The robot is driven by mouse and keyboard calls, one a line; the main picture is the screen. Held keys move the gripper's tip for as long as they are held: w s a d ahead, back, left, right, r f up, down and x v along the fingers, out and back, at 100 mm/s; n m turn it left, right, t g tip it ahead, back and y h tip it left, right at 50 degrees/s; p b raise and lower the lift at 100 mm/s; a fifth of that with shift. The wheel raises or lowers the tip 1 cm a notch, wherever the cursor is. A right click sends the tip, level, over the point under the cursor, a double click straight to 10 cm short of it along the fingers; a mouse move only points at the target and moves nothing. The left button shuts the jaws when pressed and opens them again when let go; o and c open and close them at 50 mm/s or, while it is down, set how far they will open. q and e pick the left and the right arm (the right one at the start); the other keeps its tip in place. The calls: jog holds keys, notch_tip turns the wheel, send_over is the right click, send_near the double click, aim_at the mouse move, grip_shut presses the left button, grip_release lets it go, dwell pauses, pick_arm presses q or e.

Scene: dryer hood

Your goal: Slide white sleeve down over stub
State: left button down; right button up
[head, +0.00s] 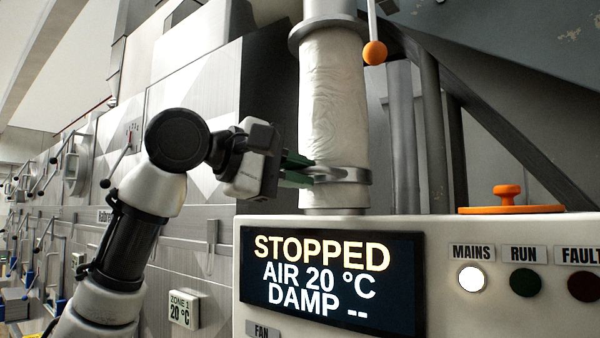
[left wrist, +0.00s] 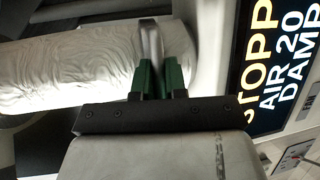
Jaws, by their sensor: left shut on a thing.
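The white sleeve (head: 333,100) is a wrinkled, upright tube below a grey collar on a vertical duct. A shiny metal band (head: 345,175) goes around its lower end. My left gripper (head: 302,172) comes in from the left, its green fingers shut on the band's near left side. In the left wrist view, the band (left wrist: 152,42) sits between the green fingers, with the sleeve (left wrist: 70,68) to its left. White material shows below the band, down to behind the panel's top edge. I cannot tell the stub apart there. My right gripper is not in view.
A control panel (head: 450,230) stands in front, its display (head: 330,280) reading STOPPED. An orange knob (head: 507,194) sits on its top. An orange ball (head: 375,52) on a rod hangs right of the sleeve. Dark metal struts (head: 432,130) stand behind on the right.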

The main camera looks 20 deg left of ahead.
pick_arm(q)
jog(key=c, duration=1.5)
grip_release()
jog(key=shift+d+f, duration=0.1)
jog(key=shift+f, duration=0.3)
jog(key=o, duration=0.3)
jog(key=shift+s+a+r, duration=0.1)
jog(key=shift+a, duration=0.1)
jog(key=shift+r, duration=0.1)
jog(key=shift+s+a, duration=0.2)
jog(key=b+v, duration=0.2)
jog(key=v, duration=0.8)
jog(key=shift+r, duration=0.1)
